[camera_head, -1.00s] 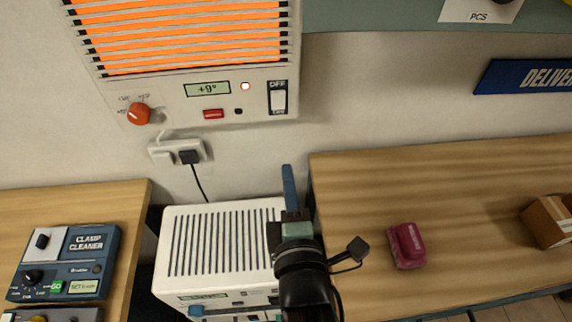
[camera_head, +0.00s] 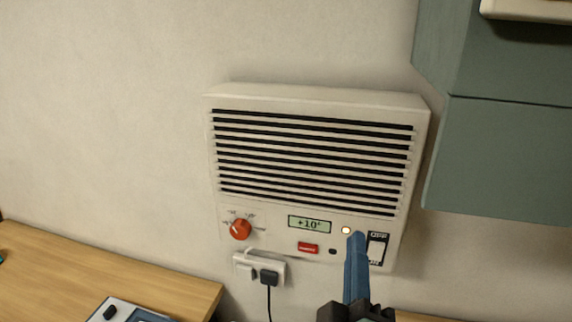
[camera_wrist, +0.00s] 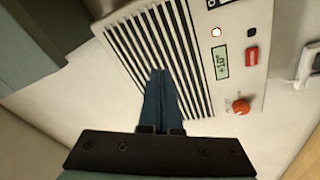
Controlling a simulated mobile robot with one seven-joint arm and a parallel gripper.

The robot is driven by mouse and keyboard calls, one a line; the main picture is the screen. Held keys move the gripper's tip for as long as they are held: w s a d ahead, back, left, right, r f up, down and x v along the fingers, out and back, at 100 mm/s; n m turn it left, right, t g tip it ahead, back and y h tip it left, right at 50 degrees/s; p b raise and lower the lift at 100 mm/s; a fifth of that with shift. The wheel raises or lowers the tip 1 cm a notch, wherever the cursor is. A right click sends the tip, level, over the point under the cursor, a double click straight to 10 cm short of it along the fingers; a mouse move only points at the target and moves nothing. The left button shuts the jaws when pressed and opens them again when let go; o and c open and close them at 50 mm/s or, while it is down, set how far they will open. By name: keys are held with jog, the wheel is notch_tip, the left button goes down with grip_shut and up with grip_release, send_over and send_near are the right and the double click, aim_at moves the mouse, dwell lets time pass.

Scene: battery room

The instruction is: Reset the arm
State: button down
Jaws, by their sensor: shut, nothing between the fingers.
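My gripper (camera_head: 356,238) is shut and empty, with its blue fingers pointing up in the head view. In the wrist view my gripper (camera_wrist: 160,74) points at the heater's slatted grille (camera_wrist: 128,46). The grille is dark. The display (camera_head: 309,224) reads +10°, and a small round lamp (camera_head: 346,230) is lit. A red knob (camera_head: 240,229) and a red button (camera_head: 308,248) sit on the panel.
A socket (camera_head: 245,268) with a black plug (camera_head: 269,277) is below the heater. A green cabinet (camera_head: 500,150) hangs at the right. A wooden table (camera_head: 60,270) is at the lower left, with part of a device (camera_head: 125,308) on it. The wall left of the heater is bare.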

jog(key=s+a+r+m+t+y, duration=0.1)
jog(key=s+a+r+m+t, duration=0.1)
jog(key=r, duration=0.8)
jog(key=s+a+r+m+t+y, duration=0.1)
jog(key=s+a+r+m+t, duration=0.2)
jog(key=r, duration=0.7)
jog(key=s+a+r+m+t+y, duration=0.1)
jog(key=s+a+r+m+t, duration=0.1)
jog(key=r, duration=0.8)
jog(key=s+a+m, duration=0.1)
jog(key=a+m, duration=0.1)
jog(key=m, duration=0.1)
jog(key=shift+a+r+t+y, duration=0.3)
jog(key=shift+a+r+y, duration=0.05)
jog(key=shift+y, duration=0.05)
